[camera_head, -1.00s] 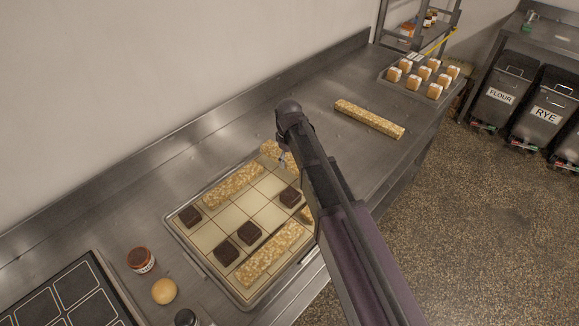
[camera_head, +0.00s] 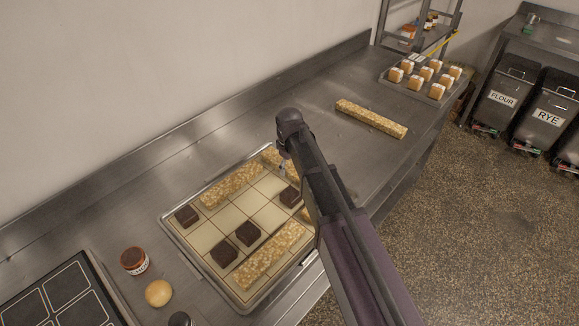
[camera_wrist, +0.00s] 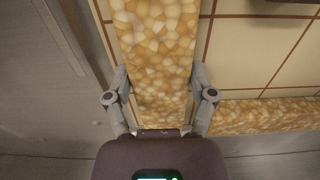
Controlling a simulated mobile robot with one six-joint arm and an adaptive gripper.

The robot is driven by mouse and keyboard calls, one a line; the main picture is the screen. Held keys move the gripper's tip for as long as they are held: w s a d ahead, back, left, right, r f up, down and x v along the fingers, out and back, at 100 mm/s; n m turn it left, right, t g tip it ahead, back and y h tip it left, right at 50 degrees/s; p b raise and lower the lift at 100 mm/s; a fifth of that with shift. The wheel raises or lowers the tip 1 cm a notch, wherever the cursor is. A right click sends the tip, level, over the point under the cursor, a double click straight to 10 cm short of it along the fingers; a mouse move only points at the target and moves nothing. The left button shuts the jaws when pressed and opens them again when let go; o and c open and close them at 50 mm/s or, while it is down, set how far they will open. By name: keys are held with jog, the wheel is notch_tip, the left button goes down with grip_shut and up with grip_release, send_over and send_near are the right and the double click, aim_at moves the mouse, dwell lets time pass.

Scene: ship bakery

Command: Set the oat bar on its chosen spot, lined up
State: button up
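The oat bar (camera_wrist: 158,30) is a long, pale golden, nubbly bar. In the wrist view it runs up the picture along one edge of the gridded tray (camera_wrist: 255,60). My gripper (camera_wrist: 159,75) straddles it near one end, with a finger against each long side. Whether the bar rests on the tray or hangs just above it, I cannot tell. A second bar (camera_wrist: 270,115) lies crosswise beside its near end.
On the tray are oat bars along the back (camera_head: 230,184) and front (camera_head: 268,254), and several dark squares (camera_head: 247,233). Another bar (camera_head: 370,118) lies on the bench beyond.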

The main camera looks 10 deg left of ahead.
aim_at(289, 165)
jog(key=shift+o, duration=1.4)
jog(key=shift+r, duration=0.2)
notch_tip(289, 165, up, 12)
jog(key=p, duration=1.2)
jog(key=s+d+m, duration=0.4)
jog(key=d, duration=0.6)
jog(key=s+d+m, duration=0.4)
jog(key=d, duration=0.7)
jog(key=s+d+m, duration=0.3)
jog(key=s+d, duration=0.2)
jog(key=d, duration=0.6)
jog(key=shift+d+m, duration=0.25)
jog(key=shift+m, duration=0.15)
